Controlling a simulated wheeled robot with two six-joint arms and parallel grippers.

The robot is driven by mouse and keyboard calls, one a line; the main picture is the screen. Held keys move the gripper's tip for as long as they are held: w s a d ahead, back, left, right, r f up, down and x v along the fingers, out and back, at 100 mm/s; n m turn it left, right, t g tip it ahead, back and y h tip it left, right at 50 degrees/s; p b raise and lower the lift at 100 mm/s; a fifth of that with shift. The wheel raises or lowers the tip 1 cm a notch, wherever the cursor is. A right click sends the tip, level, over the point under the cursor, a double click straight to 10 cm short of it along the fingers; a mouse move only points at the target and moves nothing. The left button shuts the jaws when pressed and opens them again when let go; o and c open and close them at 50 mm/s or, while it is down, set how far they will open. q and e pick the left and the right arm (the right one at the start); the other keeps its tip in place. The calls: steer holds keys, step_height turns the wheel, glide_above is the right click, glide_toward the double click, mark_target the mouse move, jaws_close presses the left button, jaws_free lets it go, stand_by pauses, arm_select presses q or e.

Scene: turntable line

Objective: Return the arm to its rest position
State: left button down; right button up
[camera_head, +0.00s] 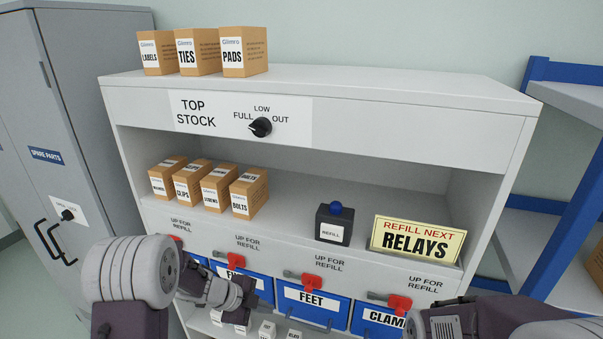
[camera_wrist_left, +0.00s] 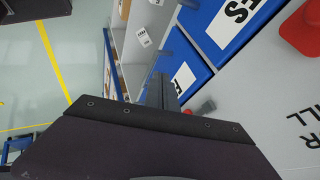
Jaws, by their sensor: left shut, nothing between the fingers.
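My left arm comes in from the lower left in the head view. Its gripper (camera_head: 246,294) is shut and empty, in front of the lower row of blue bins on the shelf unit. In the left wrist view the narrow shut fingers (camera_wrist_left: 160,90) point up the picture beside the blue bins (camera_wrist_left: 202,40), with nothing between them. I cannot tell whether the fingers touch a bin. Part of my right arm shows at the lower right of the head view; its gripper is not seen.
Red levers (camera_head: 305,281) stick out above the bins, close to my left arm. The shelf holds cartons (camera_head: 249,192), a black refill button box (camera_head: 333,224) and a yellow RELAYS sign (camera_head: 417,240). A grey cabinet (camera_head: 95,120) stands left, a blue rack (camera_head: 562,215) right.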

arm_select(q)
steer(key=s+a+f+n+t+y+b, duration=0.1)
steer(key=s+a+f+n+y+b, duration=0.75)
steer(key=n, duration=0.75)
steer(key=s+d+f+n+g+h+b, duration=0.2)
steer(key=s+d+n+g, duration=0.1)
steer(key=s, duration=0.8)
steer(key=shift+n+g, duration=0.6)
steer(key=shift+n, duration=0.3)
arm_select(e)
step_height(320, 180, down, 13)
arm_select(q)
steer(key=shift+a+h, duration=0.1)
steer(key=shift+h, duration=0.15)
arm_select(e)
steer(key=shift+s+r, duration=0.1)
